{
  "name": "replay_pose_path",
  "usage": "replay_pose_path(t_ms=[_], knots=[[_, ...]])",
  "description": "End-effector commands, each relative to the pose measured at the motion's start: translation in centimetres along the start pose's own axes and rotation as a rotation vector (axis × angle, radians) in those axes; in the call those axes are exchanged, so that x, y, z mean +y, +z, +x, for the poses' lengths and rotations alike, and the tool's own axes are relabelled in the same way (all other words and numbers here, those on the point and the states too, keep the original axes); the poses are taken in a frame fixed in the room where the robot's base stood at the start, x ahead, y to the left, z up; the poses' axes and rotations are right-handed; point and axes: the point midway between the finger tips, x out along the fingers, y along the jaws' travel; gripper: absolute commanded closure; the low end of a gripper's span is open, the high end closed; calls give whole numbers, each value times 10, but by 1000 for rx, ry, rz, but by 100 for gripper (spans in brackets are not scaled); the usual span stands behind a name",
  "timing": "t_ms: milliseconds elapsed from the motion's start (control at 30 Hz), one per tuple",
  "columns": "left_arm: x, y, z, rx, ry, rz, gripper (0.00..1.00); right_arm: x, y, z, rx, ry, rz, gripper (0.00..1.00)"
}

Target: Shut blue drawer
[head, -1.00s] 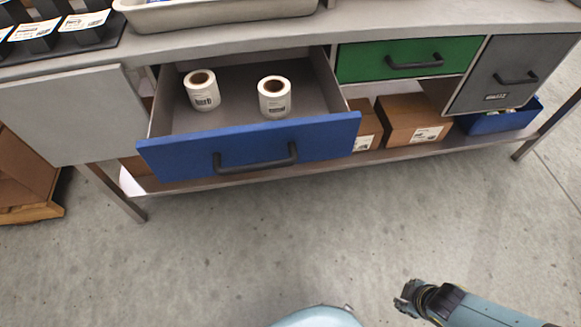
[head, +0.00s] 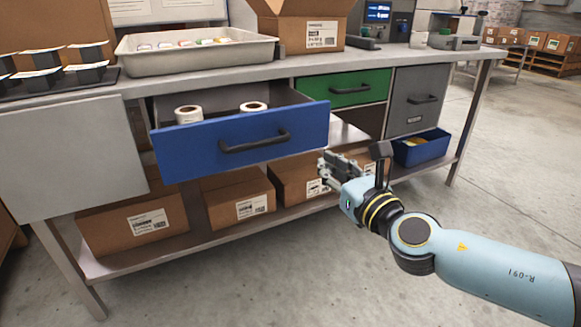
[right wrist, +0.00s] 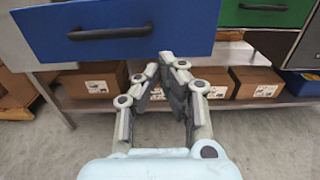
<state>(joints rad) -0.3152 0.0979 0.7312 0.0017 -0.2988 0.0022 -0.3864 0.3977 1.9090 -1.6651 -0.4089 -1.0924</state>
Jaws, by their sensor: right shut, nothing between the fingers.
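The blue drawer (head: 190,150) is pulled out from under the bench, with a dark bar handle (head: 255,141) on its front. Two white label rolls (head: 188,114) stand inside it. My right gripper (head: 326,168) is shut and empty, just right of and below the drawer front's right end in the head view. In the right wrist view the gripper (right wrist: 168,58) points at the lower right of the blue front (right wrist: 120,28). I cannot tell whether the fingertips touch it. My left gripper is not in view.
The green drawer (head: 345,90) and grey drawer (head: 415,100) to the right are shut. Cartons (head: 238,200) and a blue bin (head: 420,150) sit on the lower shelf. A grey tray (head: 195,52) and an open carton (head: 305,25) stand on the bench. The floor in front is clear.

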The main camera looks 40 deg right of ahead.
Motion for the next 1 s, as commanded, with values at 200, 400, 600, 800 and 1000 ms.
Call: replay_pose_path(t_ms=[200,400,600,800,1000], knots=[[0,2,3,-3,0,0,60,-1,-6,12,5,0,0,100],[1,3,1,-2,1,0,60,-1,-5,51,3,-2,1,100],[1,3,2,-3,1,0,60,-1,-6,94,5,-1,1,100],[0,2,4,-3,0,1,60,-1,-8,125,7,-1,2,100],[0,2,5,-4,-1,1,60,-1,-8,138,8,-1,1,100]])
